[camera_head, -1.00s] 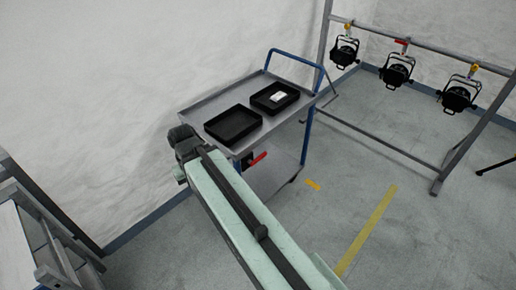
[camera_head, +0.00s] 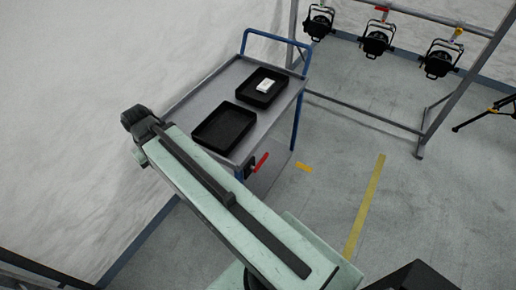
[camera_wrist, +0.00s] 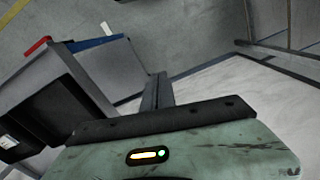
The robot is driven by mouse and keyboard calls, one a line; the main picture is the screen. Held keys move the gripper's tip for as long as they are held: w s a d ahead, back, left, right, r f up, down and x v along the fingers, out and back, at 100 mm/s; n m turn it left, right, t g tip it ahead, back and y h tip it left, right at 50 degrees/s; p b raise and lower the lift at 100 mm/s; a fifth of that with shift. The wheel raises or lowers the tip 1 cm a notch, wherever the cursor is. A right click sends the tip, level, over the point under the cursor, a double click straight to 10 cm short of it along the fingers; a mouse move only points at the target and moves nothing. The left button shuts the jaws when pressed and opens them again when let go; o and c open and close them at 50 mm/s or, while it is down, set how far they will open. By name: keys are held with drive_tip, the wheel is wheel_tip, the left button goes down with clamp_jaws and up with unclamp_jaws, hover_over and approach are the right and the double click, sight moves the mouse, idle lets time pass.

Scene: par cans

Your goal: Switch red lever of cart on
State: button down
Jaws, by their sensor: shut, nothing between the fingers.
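The cart (camera_head: 184,103) is a grey metal trolley with blue handles, standing by the wall in the head view. Its red lever (camera_head: 261,161) sticks out at the near end, angled up to the right from a dark mount. The red lever also shows at the upper left of the wrist view (camera_wrist: 38,46), beside the cart's grey side (camera_wrist: 40,72). My gripper (camera_wrist: 158,90) shows as narrow dark fingers, shut and empty, clear of the lever and the cart's edge. In the head view my arm's end lies left of the cart; the fingertips are hard to make out there.
Two black trays (camera_head: 224,128) (camera_head: 279,88) lie on the cart top, the far one holding a white item (camera_head: 265,86). A metal stand with hanging lamps (camera_head: 377,42) is at the back right. Floor around the yellow tape (camera_head: 366,205) is clear.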

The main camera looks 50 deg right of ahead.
drive_tip(key=d+f+b, duration=0.2)
drive_tip(key=d, duration=0.9)
drive_tip(key=n+t+b, duration=0.3)
drive_tip(key=b, duration=0.1)
hover_over(264, 156)
drive_tip(key=s+d, duration=0.1)
drive_tip(key=s, duration=0.3)
wheel_tip(264, 156, down, 2)
drive_tip(key=f, duration=0.1)
drive_tip(key=shift+w+r+y, duration=0.1)
drive_tip(key=shift+r+y, duration=0.15)
drive_tip(key=shift+y, duration=0.15)
drive_tip(key=b+x, duration=1.3)
drive_tip(key=x, duration=0.1)
drive_tip(key=shift+s+d+f, duration=0.15)
drive_tip(key=shift+s+d, duration=0.05)
drive_tip(key=shift+s, duration=0.2)
